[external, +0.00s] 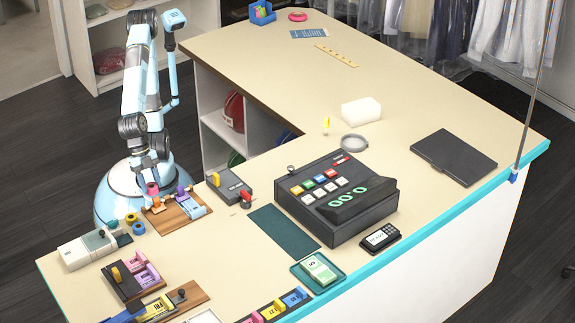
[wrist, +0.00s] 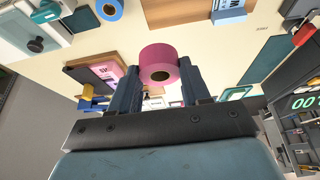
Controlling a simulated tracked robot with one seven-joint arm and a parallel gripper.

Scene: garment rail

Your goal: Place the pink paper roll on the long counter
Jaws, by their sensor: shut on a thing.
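The pink paper roll (wrist: 158,53) sits between my gripper's two dark fingers in the wrist view, with its dark core hole facing the camera. My gripper (wrist: 157,88) is shut on it. In the external view the pink roll (external: 152,189) shows small at the end of my arm, beside the wooden board near the counter's left edge; its gap to the surface is hard to judge. The long counter (external: 235,65) is beige with a teal front edge and runs from lower left to the back. My fingers are hard to make out in the external view.
A wooden board with a blue block (external: 193,211) lies near the roll. Yellow, blue and green rolls (external: 138,228) stand at the counter's left edge. A black register (external: 338,198) stands mid-counter, with a grey stapler-like device (external: 229,187) closer. The counter's back stretch has free room.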

